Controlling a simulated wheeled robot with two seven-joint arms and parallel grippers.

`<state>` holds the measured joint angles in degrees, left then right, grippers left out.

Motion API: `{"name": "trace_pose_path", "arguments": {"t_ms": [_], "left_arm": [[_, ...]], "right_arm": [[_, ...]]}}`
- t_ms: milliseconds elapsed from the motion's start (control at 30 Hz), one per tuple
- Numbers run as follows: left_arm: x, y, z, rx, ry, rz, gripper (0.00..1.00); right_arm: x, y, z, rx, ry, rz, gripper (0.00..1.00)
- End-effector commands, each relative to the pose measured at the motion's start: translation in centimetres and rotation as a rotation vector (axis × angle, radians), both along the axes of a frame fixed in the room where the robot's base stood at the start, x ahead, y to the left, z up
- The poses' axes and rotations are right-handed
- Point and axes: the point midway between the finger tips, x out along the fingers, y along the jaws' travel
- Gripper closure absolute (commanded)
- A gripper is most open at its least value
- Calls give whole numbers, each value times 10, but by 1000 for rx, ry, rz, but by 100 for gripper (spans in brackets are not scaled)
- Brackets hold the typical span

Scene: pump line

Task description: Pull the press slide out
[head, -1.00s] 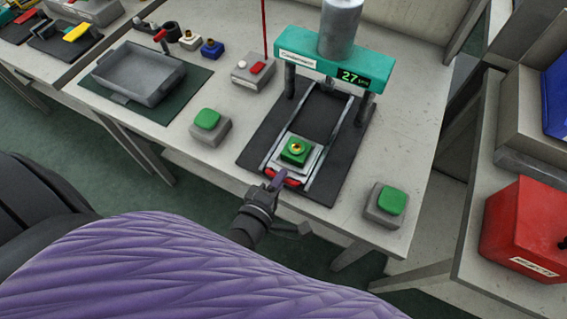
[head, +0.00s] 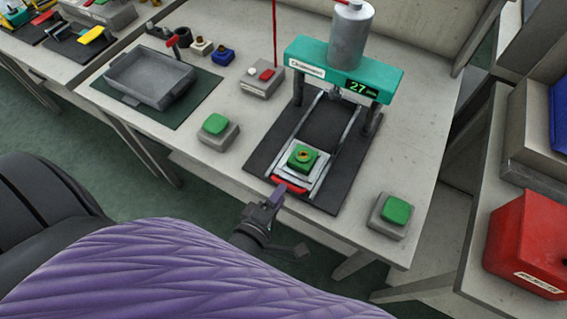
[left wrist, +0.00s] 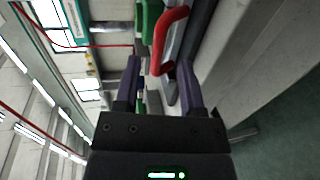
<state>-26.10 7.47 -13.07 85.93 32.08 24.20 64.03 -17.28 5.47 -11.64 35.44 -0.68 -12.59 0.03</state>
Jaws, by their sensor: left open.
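The press (head: 333,68) has a teal crossbeam and a grey cylinder and stands on a dark mat. Its slide (head: 313,174) sits at the front end of two rails, out from under the crossbeam. A green block with a yellowish ring (head: 303,158) rests on the slide. The red handle (head: 289,185) is on the slide's front edge. My left gripper (head: 279,193) is at the handle's left end. In the left wrist view its fingers (left wrist: 160,75) are apart, with the red handle (left wrist: 172,30) showing between and ahead of the tips. My right gripper is not in view.
Green-topped button boxes (head: 218,131) (head: 392,215) flank the press mat. A switch box (head: 262,80) and a grey tray (head: 150,80) stand to the left. A red bin (head: 527,243) is on the right bench. The table's front edge is just beneath the handle.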

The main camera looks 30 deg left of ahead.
Motion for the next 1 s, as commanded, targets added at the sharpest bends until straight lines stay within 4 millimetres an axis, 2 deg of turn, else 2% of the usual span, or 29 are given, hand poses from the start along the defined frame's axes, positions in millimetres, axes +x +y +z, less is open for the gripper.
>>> {"name": "trace_pose_path", "arguments": {"t_ms": [100,200,367,833,933,1000], "left_arm": [[-31,1,8,0,5,-2,49],[-52,2,12,0,4,-1,49],[-70,2,15,0,3,-1,49],[-69,0,16,12,10,-16,49],[-55,-19,18,134,77,-151,49],[-43,-37,23,314,154,-327,49]], "right_arm": [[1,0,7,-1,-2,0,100],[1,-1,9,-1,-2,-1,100],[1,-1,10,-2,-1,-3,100],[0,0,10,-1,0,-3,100],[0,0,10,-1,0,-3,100],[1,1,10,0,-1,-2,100]]}}
